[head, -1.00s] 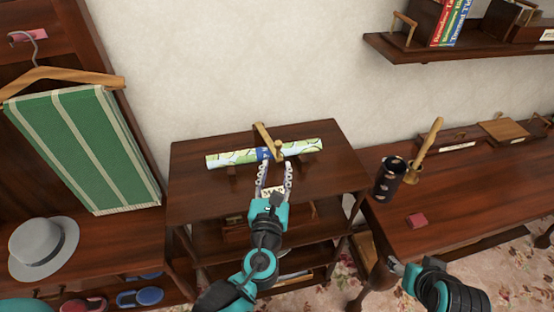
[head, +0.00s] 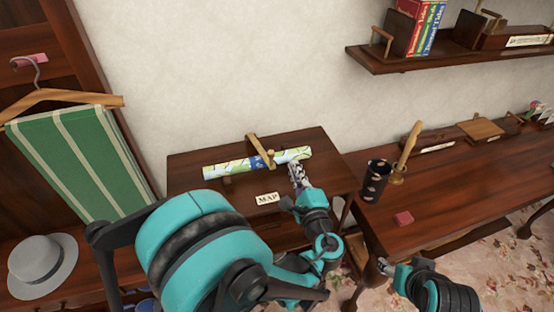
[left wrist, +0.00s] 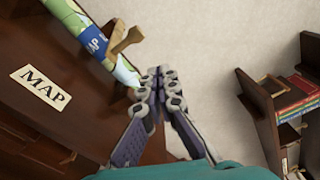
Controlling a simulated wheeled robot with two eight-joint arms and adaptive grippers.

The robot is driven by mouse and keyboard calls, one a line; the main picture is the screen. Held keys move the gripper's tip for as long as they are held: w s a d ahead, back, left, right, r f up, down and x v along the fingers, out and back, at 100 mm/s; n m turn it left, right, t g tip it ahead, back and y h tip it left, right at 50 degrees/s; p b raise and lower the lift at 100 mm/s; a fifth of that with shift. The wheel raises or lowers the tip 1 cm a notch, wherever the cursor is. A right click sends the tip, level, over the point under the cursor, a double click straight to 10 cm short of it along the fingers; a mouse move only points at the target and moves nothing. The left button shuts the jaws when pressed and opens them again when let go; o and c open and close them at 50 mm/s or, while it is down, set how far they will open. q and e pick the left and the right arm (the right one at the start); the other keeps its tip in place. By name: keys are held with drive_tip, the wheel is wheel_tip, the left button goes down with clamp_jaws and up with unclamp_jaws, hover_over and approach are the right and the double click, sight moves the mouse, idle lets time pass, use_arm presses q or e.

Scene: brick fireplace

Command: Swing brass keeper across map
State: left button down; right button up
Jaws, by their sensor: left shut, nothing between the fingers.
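The rolled map (head: 222,168), pale green with a blue band, lies on the dark wooden stand top (head: 190,160). It shows at the top of the left wrist view (left wrist: 72,12). The brass keeper (head: 261,151) rises behind the map and slants over it near the blue band. In the left wrist view the keeper (left wrist: 128,41) stands beside the band, left of my fingers. My left gripper (head: 295,167) is shut and empty at the map's right end, apart from the keeper; its fingertips (left wrist: 158,74) meet. My right gripper (head: 386,267) is low right, its jaws unclear.
A MAP card (head: 268,198) lies on the stand in front of the map. A grey hat (head: 42,262) sits left.

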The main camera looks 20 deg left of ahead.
use_arm(q)
drive_tip(key=w+a+f+n+y+b, duration=0.1)
drive_tip(key=w+a+f+n, duration=0.1)
drive_tip(key=w+a+n, duration=0.2)
drive_tip(key=shift+w+a+n+g, duration=0.25)
drive_tip(key=shift+a+n+g, duration=0.15)
drive_tip(key=shift+a+n, duration=0.35)
use_arm(e)
drive_tip(key=shift+s+a+f, duration=0.1)
drive_tip(key=shift+s+f, duration=0.2)
drive_tip(key=shift+s, duration=0.25)
use_arm(q)
drive_tip(key=shift+d, duration=0.1)
